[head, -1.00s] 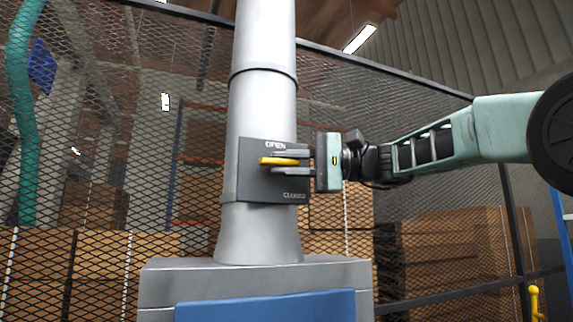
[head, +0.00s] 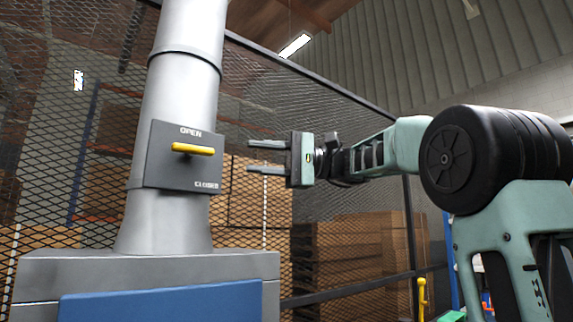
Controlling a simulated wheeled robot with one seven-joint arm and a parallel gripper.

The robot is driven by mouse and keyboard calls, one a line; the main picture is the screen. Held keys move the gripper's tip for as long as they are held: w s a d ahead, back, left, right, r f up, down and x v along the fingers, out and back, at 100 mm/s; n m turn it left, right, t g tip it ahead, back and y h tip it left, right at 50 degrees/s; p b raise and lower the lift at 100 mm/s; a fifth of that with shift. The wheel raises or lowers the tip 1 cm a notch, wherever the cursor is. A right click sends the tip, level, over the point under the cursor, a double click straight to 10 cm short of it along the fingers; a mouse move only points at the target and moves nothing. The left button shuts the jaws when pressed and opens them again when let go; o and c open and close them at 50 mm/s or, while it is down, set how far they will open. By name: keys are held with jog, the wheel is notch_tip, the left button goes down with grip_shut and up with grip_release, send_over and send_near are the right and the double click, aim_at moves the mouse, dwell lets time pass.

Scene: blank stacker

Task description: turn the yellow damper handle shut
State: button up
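The yellow damper handle (head: 193,149) sits on a dark plate (head: 183,172) fixed to the grey duct. It lies almost level, its right end slightly lower. The plate reads OPEN above the handle and CLOSED at its lower right. My gripper (head: 250,156) is to the right of the plate, with its two grey fingers pointing left, one above the other. The fingers are spread and empty, at about the handle's height in the picture. A gap shows between the fingertips and the plate's right edge, and nothing touches the handle.
The duct (head: 182,95) rises from a grey cabinet with a blue front (head: 165,303). A mesh fence (head: 340,120) stands behind, with stacked boxes (head: 350,250) beyond it. A yellow post (head: 421,292) stands at the lower right. Open space surrounds my gripper.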

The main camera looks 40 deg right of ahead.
jog(key=v, duration=0.5)
jog(key=shift+s+d, duration=0.1)
jog(key=shift+d, duration=0.2)
